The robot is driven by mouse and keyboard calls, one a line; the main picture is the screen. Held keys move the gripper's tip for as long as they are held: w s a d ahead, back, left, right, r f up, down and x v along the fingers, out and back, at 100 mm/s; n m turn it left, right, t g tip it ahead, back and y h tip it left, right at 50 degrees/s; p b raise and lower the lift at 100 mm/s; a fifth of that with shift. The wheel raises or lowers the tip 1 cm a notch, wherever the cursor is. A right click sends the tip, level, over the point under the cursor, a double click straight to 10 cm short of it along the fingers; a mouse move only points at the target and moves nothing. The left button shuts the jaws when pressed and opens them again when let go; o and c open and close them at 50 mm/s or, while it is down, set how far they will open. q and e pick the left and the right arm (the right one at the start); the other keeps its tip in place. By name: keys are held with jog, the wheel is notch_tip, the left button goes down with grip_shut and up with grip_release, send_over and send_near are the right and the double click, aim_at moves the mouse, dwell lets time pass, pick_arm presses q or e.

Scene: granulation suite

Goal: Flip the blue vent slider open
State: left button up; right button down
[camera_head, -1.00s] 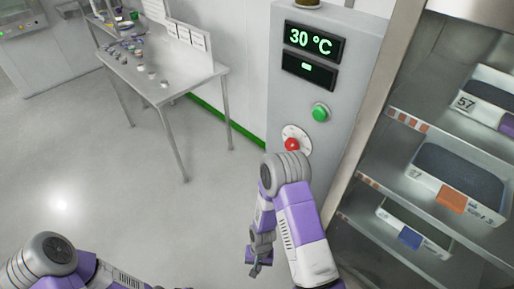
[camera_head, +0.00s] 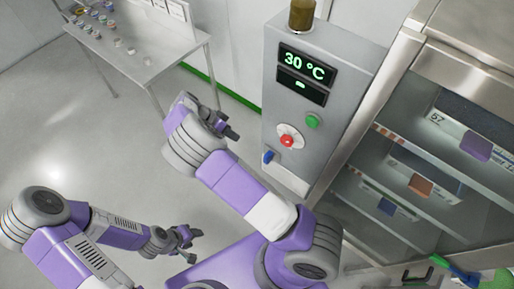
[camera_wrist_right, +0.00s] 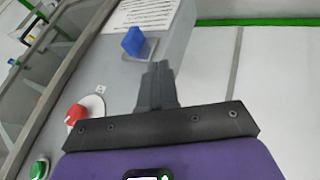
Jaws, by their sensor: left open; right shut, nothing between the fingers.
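The blue vent slider (camera_head: 268,157) sits low on the front of the grey control cabinet (camera_head: 325,75), below and left of the red knob (camera_head: 287,141). In the right wrist view the slider (camera_wrist_right: 133,41) stands out from a pale plate, beyond and slightly left of the fingertips. My right gripper (camera_head: 232,132) is shut and empty, apart from the slider, up and left of it in the head view; its closed fingers (camera_wrist_right: 158,68) also show in the right wrist view. My left gripper (camera_head: 190,244) is open and empty, low over the floor.
A green button (camera_head: 312,121) and a 30 °C display (camera_head: 306,65) are on the cabinet. A glass-fronted cabinet with shelved trays (camera_head: 420,185) stands to the right. A steel table (camera_head: 140,55) with small items is at the back left. Floor between is clear.

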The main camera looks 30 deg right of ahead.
aim_at(269, 157)
jog(key=shift+f, duration=0.1)
pick_arm(q)
notch_tip(269, 157, up, 3)
jog(key=p, duration=0.3)
pick_arm(e)
jog(key=s+d+f, duration=0.6)
jog(key=f, duration=0.1)
jog(key=shift+s+d+f, duration=0.3)
jog(key=shift+d+f, duration=0.1)
